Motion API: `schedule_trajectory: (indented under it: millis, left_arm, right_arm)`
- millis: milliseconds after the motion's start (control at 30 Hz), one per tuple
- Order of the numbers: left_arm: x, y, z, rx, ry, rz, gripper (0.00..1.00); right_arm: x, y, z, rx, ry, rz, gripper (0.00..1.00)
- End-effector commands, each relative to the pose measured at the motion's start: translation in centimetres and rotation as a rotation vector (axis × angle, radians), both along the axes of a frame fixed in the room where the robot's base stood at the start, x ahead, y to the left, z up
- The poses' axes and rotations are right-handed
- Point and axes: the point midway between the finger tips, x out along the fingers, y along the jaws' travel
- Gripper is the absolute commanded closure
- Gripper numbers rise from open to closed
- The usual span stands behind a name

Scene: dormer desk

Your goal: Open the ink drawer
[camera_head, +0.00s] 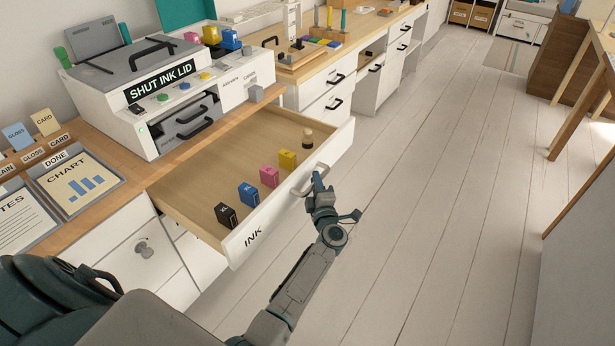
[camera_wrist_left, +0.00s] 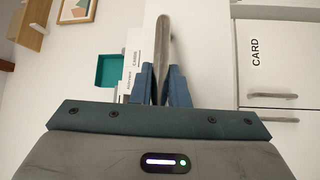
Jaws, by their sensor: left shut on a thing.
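The ink drawer (camera_head: 243,245) is pulled well out from the desk, its front marked INK. My left gripper (camera_head: 319,180) is shut on the drawer handle (camera_head: 308,182) at the front. In the left wrist view the handle (camera_wrist_left: 162,45) stands between the blue fingers (camera_wrist_left: 162,88). My right gripper is not in view.
The printer (camera_head: 160,95) with a SHUT INK LID sign stands on the desk behind the drawer. A tray with a chart (camera_head: 75,182) lies at the left. The plank floor (camera_head: 440,180) in front is clear; a wooden-legged table (camera_head: 580,85) stands at the right.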

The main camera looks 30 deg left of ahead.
Motion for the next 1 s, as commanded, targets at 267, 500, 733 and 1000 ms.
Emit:
schedule_trajectory:
  millis: [267,500,733,1000]
  left_arm:
    - [-0.2,-1.6,-0.1,-0.001,0.002,0.000,1.00]
    - [-0.2,-1.8,-0.1,-0.001,0.002,0.000,1.00]
    - [-0.2,-1.8,-0.1,-0.001,0.001,0.000,0.82]
    - [-0.2,-1.8,-0.1,-0.001,0.001,0.000,0.64]
  right_arm:
    - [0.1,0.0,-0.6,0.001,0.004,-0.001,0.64]
    - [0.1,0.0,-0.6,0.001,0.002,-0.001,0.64]
    - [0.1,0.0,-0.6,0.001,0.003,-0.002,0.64]
    - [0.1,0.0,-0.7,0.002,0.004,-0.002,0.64]
